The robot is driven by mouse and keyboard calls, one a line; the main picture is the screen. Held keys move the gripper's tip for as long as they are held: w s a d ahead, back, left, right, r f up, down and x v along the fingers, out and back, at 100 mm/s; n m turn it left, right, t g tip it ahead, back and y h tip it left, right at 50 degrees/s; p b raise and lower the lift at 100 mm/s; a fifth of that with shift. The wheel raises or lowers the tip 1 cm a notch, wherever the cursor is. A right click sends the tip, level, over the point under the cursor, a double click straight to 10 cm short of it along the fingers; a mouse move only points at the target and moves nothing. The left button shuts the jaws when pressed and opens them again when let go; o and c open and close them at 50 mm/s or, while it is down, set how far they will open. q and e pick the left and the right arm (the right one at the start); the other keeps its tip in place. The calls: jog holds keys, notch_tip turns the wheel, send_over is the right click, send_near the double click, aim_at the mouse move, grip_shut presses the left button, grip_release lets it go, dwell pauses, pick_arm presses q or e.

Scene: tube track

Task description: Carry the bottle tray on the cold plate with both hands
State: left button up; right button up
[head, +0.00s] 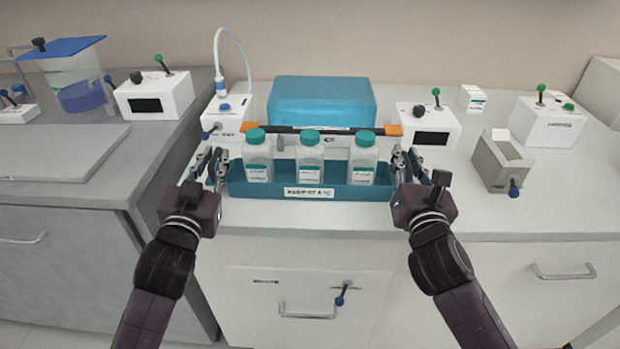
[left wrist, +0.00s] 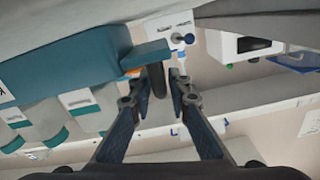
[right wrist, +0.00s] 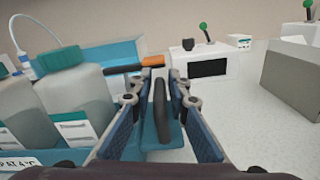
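The teal bottle tray (head: 250,190) stands at the white counter's front edge and holds three bottles (head: 309,160) with green caps. Dark upright handles show at its two ends. My left gripper (head: 218,160) is at the tray's left end; in the left wrist view its open fingers stand on both sides of a dark handle (left wrist: 156,82). My right gripper (head: 408,160) is at the right end; in the right wrist view its open fingers stand around the other handle (right wrist: 161,112), with gaps visible. A flat grey plate (head: 60,152) lies on the left bench; I cannot tell whether it is the cold plate.
A translucent blue box (head: 322,101) and a dark bar with orange ends (head: 393,130) are behind the tray. White control boxes (head: 428,126) stand on both sides. A grey open container (head: 500,162) is at right. A blue-lidded tank (head: 75,75) stands at the back left.

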pick_arm(q)
grip_shut()
pick_arm(e)
grip_shut()
pick_arm(q)
jog(key=shift+r, duration=0.15)
pick_arm(e)
jog(key=shift+r, duration=0.2)
